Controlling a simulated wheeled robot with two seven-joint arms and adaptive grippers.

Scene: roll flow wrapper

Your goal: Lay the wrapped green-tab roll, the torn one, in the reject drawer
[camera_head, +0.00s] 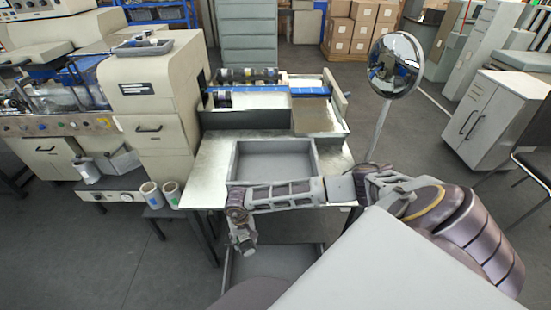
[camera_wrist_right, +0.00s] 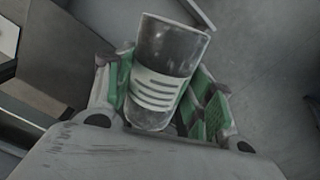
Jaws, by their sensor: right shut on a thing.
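My right gripper (camera_head: 243,243) hangs in front of the metal table, above the left part of an open grey drawer (camera_head: 290,260) low under the table. In the right wrist view, the right gripper (camera_wrist_right: 165,105) is shut on a dark grey roll (camera_wrist_right: 172,50) with a white striped label. The roll stands tilted between the green-padded fingers. No tear or green tab on it can be made out. My left gripper is not in view.
An empty grey tray (camera_head: 275,160) sits on the metal table (camera_head: 215,155) above the drawer. Two whitish rolls (camera_head: 151,194) stand at the table's left. A round mirror (camera_head: 394,65) on a pole stands at the right.

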